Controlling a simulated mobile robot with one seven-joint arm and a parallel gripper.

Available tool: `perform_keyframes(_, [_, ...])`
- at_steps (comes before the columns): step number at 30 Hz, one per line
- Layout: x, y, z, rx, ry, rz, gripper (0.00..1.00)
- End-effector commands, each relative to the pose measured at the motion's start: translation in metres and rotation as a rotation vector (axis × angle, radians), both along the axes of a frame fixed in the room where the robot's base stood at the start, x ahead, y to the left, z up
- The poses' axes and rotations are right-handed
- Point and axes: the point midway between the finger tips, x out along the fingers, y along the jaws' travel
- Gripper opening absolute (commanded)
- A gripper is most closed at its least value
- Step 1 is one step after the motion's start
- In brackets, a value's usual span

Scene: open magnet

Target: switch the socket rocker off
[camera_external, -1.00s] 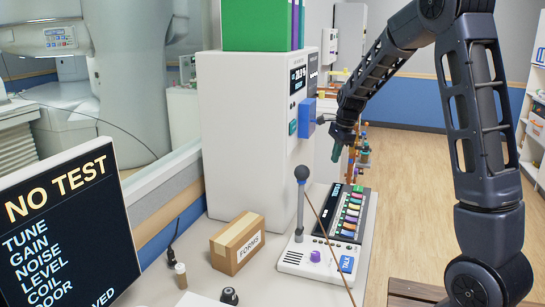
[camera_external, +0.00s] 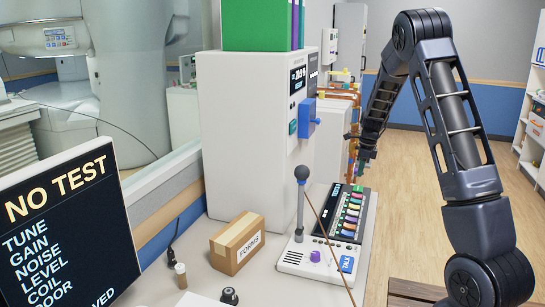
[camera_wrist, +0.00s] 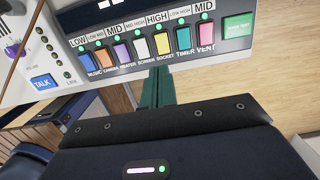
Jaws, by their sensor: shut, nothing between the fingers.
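The socket rocker (camera_wrist: 162,43) is the yellow one in the console's row, above the printed word SOCKET. A small green lamp shows above it. The white rocker (camera_wrist: 141,47) is on its left and the teal timer rocker (camera_wrist: 183,38) on its right. I cannot tell which way the socket rocker is tilted. My gripper (camera_wrist: 161,71) is shut and empty, its green fingers together. In the wrist view the tips appear just below the SOCKET label; their height above the panel is unclear. In the external view the fingers are not clearly visible.
The console (camera_external: 292,262) stands on the desk, with a microphone (camera_external: 301,174) and a thin rod (camera_external: 325,235) at its left. A FORMS box (camera_external: 224,254) is further left. A white cabinet (camera_external: 240,150) with a blue handle stands behind. Open floor lies right.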

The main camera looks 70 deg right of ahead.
Motion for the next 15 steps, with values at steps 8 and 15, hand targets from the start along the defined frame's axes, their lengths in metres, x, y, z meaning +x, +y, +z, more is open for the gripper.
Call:
perform_keyframes(8, [0.001, 0.000, -0.015, 0.003, 0.001, 0.000, 0.00])
perform_keyframes(15, [0.006, 0.001, -0.054, 0.004, 0.002, 0.000, 0.00])
